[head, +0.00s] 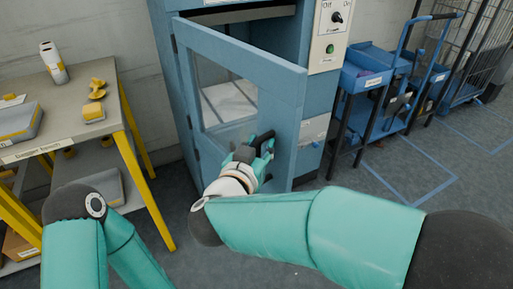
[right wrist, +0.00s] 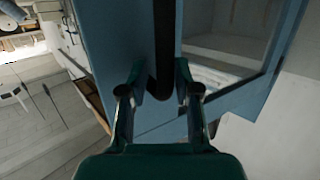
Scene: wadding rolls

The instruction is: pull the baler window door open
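The blue baler window door (head: 205,55) stands ajar, swung out from the baler (head: 318,90), with its free edge toward the right. Its window pane (head: 222,92) shows pale material behind it. A black handle (head: 265,137) sits low near the free edge; it also shows as a dark vertical bar in the right wrist view (right wrist: 163,45). My right gripper (head: 257,150) is at the handle. In the right wrist view its fingers (right wrist: 158,80) are spread on both sides of the bar, with a gap visible. My left gripper is out of view.
A table (head: 130,100) with yellow legs, holding tools and a white bottle (head: 54,62), stands at the left. A control panel (head: 332,35) is on the baler. Blue carts (head: 365,75) stand at the right. Floor (head: 380,180) in front of them is clear.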

